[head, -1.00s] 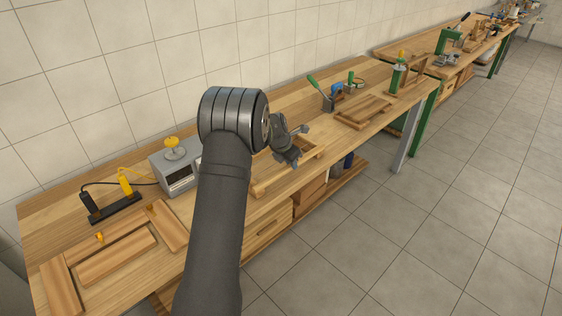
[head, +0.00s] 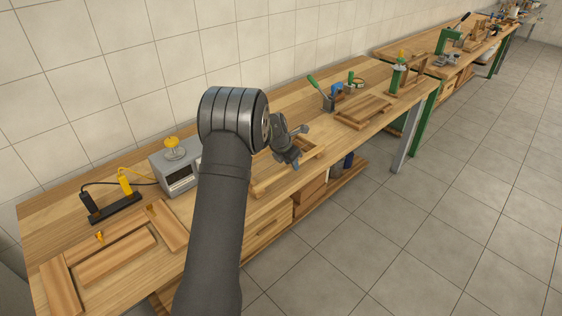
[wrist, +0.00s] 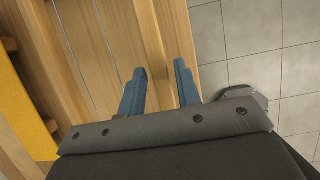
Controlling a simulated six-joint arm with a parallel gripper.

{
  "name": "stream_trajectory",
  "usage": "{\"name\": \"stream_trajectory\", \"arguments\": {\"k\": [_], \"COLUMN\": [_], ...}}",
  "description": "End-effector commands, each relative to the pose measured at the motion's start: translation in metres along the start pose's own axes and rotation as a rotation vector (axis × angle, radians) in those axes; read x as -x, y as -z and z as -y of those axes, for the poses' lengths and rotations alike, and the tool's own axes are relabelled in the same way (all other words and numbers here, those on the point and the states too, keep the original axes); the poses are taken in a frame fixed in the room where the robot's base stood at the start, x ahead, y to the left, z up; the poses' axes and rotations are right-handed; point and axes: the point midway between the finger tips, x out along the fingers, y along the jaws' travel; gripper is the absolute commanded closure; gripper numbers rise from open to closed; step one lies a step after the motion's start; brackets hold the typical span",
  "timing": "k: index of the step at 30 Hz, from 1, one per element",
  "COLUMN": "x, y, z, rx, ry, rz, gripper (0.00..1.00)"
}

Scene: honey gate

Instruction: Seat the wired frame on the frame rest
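In the head view my gripper (head: 288,158) hangs over a light wooden frame (head: 262,188) on the bench, partly hidden by my arm. In the wrist view thin wires run along the wired frame (wrist: 83,42), beside a wooden bar. My gripper's two blue fingers (wrist: 161,82) stand apart, pointing at the wood near the bench's front edge. Wood shows between them; I cannot tell whether either finger touches it. A board with raised wooden blocks (head: 115,257) and small yellow pegs lies at the left end of the bench; I cannot tell if it is the frame rest.
A grey box with a yellow knob (head: 174,150) stands behind my arm. A black holder with black and yellow cabled handles (head: 112,208) is to its left. A green-handled tool (head: 320,92) and another wooden frame (head: 362,112) are farther right. A yellow sheet (wrist: 22,105) shows at left in the wrist view.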

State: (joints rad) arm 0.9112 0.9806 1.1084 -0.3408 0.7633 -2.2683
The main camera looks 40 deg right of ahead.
Motion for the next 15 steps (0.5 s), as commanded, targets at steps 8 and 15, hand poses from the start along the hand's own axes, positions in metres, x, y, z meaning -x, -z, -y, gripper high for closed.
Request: {"name": "stream_trajectory", "arguments": {"k": [8,15], "x": [0.008,0.015], "y": [0.000,0.000], "z": [0.000,0.000], "rx": [0.000,0.000], "ry": [0.000,-0.001], "rz": [0.000,0.001], "gripper": [0.70,0.70]}}
